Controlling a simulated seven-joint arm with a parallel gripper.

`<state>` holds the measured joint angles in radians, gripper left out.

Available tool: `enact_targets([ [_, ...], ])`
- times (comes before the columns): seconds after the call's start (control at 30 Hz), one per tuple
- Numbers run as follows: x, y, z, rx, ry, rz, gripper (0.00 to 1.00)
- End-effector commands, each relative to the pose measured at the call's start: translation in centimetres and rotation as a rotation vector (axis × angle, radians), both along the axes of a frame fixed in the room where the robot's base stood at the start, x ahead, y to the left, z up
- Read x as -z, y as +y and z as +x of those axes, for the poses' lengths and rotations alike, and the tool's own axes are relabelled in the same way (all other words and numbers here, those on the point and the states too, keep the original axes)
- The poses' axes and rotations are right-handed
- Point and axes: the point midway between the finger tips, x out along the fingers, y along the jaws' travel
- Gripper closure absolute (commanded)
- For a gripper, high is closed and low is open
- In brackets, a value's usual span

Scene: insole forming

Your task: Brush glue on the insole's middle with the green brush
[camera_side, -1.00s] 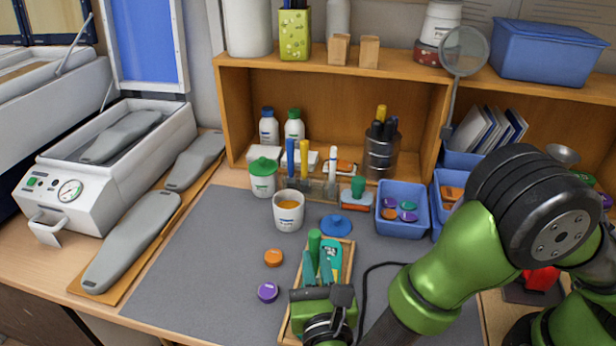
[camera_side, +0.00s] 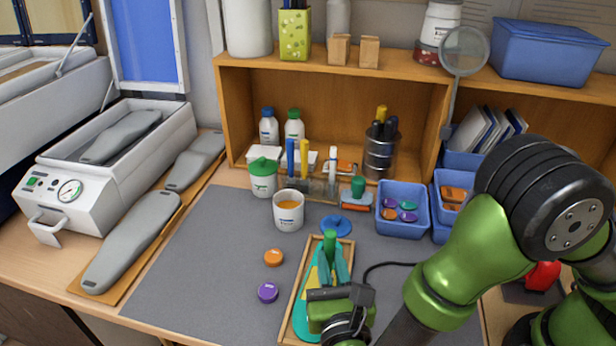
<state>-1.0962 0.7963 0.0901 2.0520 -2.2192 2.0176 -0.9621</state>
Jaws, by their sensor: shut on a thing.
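The teal insole (camera_side: 304,318) lies in a shallow wooden tray (camera_side: 289,322), with a yellow area showing at its middle. My gripper (camera_side: 333,266) is over the tray's right part, shut on the green brush (camera_side: 330,242). The brush's green handle top sticks up between the teal fingers. Its bristle end is hidden behind the fingers, so I cannot tell whether it touches the insole. A white cup (camera_side: 288,219) with orange-yellow contents stands on the mat behind the tray.
An orange cap (camera_side: 273,258) and a purple cap (camera_side: 268,292) lie left of the tray. A blue lid (camera_side: 337,226) lies behind it. A rack with blue (camera_side: 290,157) and yellow (camera_side: 304,160) brushes stands behind. The grey mat's (camera_side: 200,265) left side is clear.

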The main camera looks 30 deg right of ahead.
Motion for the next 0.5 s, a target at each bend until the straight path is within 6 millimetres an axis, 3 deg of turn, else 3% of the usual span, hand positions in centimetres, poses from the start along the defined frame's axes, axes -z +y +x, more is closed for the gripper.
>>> enact_targets([
  [0.5,-0.2,-1.9,1.8,0.003,0.000,-0.003,1.00],
])
